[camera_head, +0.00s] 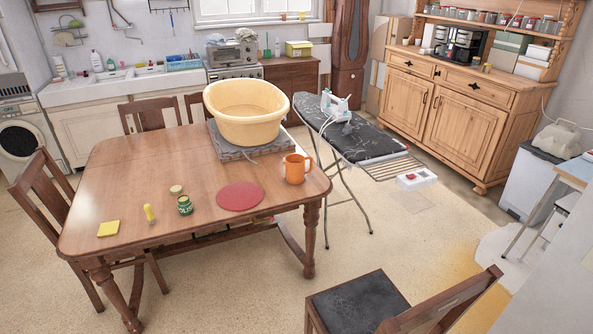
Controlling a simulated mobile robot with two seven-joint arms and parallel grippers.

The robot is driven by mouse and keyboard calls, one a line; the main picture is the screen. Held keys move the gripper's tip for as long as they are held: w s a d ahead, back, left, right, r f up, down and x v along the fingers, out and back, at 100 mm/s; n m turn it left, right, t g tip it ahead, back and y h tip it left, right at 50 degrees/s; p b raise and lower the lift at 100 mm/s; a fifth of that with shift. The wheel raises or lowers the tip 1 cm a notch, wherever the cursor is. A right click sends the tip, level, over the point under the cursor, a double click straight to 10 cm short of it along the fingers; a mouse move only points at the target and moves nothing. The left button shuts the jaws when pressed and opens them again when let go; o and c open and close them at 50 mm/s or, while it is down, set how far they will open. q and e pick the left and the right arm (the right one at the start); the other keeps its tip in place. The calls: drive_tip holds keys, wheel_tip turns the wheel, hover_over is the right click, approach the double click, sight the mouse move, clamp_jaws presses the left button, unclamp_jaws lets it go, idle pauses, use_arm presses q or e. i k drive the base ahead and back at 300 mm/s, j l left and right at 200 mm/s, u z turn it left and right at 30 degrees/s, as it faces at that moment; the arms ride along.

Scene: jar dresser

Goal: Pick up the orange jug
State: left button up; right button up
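The orange jug (296,169) stands upright near the right edge of the wooden table (130,195). Its handle points to the right. It is beside the grey slab that bears a large cream basin (247,112). Neither of my grippers shows in the head view, so I cannot see their state.
On the table lie a red round mat (240,196), a green jar (185,205), a yellow sponge (108,228) and a small yellow item (149,214). An ironing board (350,135) stands right of the table. A chair (375,305) stands in front. Floor between them is open.

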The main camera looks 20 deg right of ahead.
sight(295, 164)
drive_tip(key=i+z, duration=0.15)
drive_tip(key=i, duration=0.4)
drive_tip(key=i+j+z, duration=0.1)
drive_tip(key=i, duration=0.4)
drive_tip(key=i+j+z, duration=0.15)
drive_tip(key=i, duration=0.35)
drive_tip(key=i+j+z, duration=0.1)
drive_tip(key=i+j, duration=0.15)
drive_tip(key=i, duration=0.3)
drive_tip(key=i+j+z, duration=0.15)
drive_tip(key=i, duration=0.35)
